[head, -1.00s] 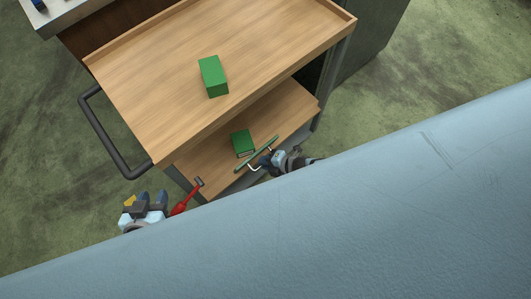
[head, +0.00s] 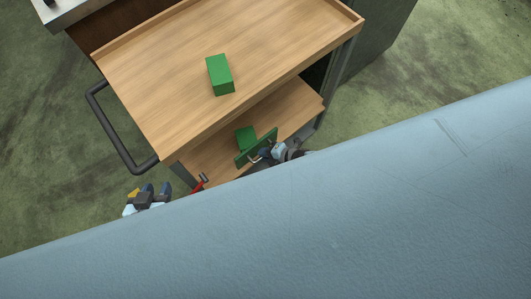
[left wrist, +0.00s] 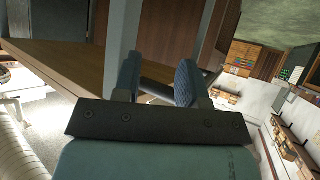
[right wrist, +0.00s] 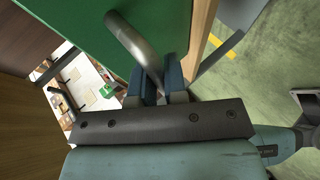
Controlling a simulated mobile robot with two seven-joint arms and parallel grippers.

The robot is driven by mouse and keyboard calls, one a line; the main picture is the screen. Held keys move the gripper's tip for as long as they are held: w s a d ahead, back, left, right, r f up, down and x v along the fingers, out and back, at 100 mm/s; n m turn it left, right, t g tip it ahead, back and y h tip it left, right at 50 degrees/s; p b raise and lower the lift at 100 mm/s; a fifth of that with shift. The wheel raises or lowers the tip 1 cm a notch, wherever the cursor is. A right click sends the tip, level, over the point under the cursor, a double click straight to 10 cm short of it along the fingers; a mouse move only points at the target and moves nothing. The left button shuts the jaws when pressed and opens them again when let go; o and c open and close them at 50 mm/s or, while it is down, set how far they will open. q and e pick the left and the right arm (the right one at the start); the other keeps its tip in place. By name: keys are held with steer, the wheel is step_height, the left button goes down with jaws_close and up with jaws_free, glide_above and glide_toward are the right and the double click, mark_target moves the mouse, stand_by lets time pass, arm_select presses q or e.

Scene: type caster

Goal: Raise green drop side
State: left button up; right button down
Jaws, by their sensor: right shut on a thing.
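The green drop side (head: 245,159) is a flat green panel along the near edge of the cart's lower shelf (head: 292,108). Its green face fills the top of the right wrist view (right wrist: 75,18), with a grey bar handle (right wrist: 132,40) on it. My right gripper (head: 267,152) is shut on this handle; the fingers also show in the right wrist view (right wrist: 163,90). My left gripper (head: 151,188) is open and empty, low beside the cart's left near corner. Its parted fingers show in the left wrist view (left wrist: 157,80).
A green block (head: 220,75) sits on the cart's top tray (head: 160,75). Another green block (head: 245,136) sits on the lower shelf behind the panel. A red lever (head: 199,187) is near my left gripper. A black push handle (head: 105,130) sticks out left.

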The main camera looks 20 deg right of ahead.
steer(key=shift+w+r, duration=0.2)
steer(key=shift+w, duration=0.05)
arm_select(q)
steer(key=shift+r, duration=0.1)
arm_select(e)
steer(key=c, duration=1.2)
jaws_free()
steer(key=shift+a, duration=0.1)
arm_select(q)
steer(key=r+p, duration=0.1)
steer(key=p, duration=0.2)
arm_select(e)
steer(key=v, duration=1.4)
arm_select(q)
steer(key=shift+a, duration=0.15)
arm_select(e)
steer(key=shift+s+f, duration=0.1)
steer(key=shift+f, duration=0.05)
